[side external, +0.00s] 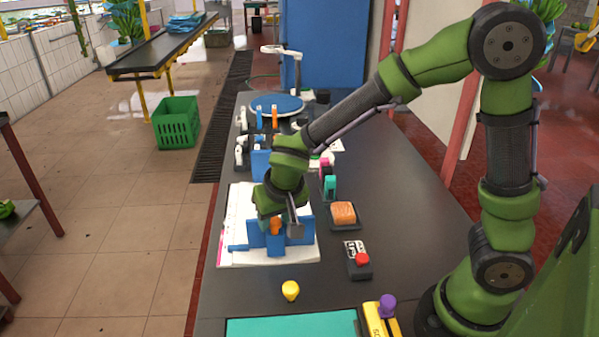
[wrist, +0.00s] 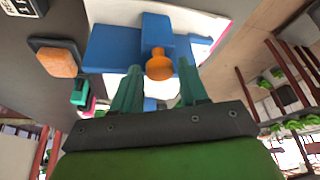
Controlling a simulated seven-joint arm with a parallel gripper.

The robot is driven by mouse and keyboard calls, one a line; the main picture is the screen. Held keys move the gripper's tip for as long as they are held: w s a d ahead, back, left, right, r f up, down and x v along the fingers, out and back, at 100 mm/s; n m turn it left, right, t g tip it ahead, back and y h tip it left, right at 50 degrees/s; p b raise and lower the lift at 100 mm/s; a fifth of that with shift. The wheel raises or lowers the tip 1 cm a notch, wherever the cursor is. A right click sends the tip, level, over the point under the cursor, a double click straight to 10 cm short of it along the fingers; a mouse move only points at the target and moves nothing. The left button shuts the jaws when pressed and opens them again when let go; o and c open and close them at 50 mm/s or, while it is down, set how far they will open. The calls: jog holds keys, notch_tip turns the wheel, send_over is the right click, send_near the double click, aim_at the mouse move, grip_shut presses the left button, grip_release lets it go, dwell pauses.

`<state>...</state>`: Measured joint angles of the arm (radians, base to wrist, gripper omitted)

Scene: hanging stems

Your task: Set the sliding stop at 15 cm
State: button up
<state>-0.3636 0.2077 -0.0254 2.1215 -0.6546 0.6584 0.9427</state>
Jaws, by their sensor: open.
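A blue block fixture (side external: 256,236) with an upright orange knob (side external: 276,226) stands on white sheets. In the wrist view the blue fixture (wrist: 112,50) lies ahead of my fingers, with the orange knob (wrist: 159,66) between the fingertips. My gripper (wrist: 160,78) is open, its green fingers on either side of the knob; I cannot tell whether they touch it. In the side view my gripper (side external: 284,214) is low over the fixture and partly hides it. No centimetre marks are legible, so the stop's position cannot be read.
White sheets (side external: 238,205) lie under the fixture on the dark bench (side external: 400,190). An orange block on a dark tray (side external: 343,213), a red-button box (side external: 360,260), a yellow knob (side external: 290,290), a teal mat (side external: 290,326) and a purple-knobbed yellow piece (side external: 385,310) are nearby.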

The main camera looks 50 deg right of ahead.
jog(key=shift+f, duration=0.1)
grip_shut()
jog(key=w+d, duration=0.8)
jog(key=shift+w+d, duration=0.3)
grip_release()
jog(key=v, duration=1.7)
